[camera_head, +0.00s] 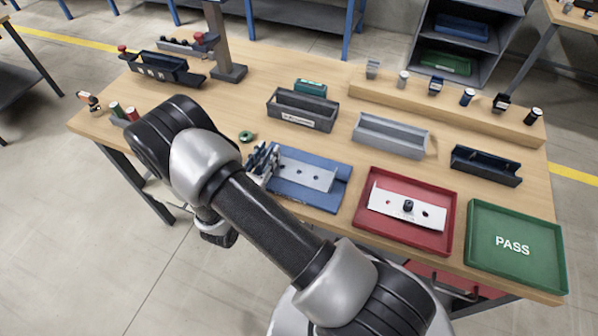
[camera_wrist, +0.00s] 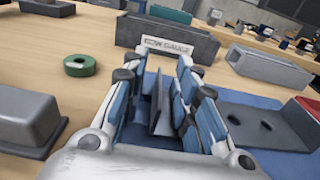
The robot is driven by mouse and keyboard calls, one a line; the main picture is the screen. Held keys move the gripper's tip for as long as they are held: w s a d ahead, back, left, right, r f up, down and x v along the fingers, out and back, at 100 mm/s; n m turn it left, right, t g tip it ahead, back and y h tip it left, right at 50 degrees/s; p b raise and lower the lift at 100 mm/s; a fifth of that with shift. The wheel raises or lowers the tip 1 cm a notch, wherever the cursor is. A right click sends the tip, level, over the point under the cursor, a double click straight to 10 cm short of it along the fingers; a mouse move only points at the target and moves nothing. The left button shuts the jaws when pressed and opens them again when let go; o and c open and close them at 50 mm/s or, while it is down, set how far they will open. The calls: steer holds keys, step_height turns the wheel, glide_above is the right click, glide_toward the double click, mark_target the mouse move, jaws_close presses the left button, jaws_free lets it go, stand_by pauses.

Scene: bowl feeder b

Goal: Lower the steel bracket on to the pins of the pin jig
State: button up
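The steel bracket (camera_head: 308,177) is a pale plate with a row of dark round spots. It lies over a blue plate (camera_head: 327,200) at the middle front of the bench. I cannot tell whether the spots are holes or pins, nor whether the blue plate is the pin jig. My gripper (camera_head: 262,163) is at the bracket's left end. In the wrist view my gripper (camera_wrist: 165,105) has its fingers apart, either side of an upright grey flange (camera_wrist: 160,115). Blue shows between the left finger and the flange. The bracket's flat part (camera_wrist: 270,122) extends right.
A red tray (camera_head: 448,195) holding a pale plate with a black knob is to the right, then a green PASS tray (camera_head: 555,275). Grey bins (camera_head: 285,112) (camera_head: 375,143) stand behind. A green ring (camera_head: 246,136) lies near my gripper.

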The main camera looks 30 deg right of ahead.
jaws_close()
stand_by(0.8)
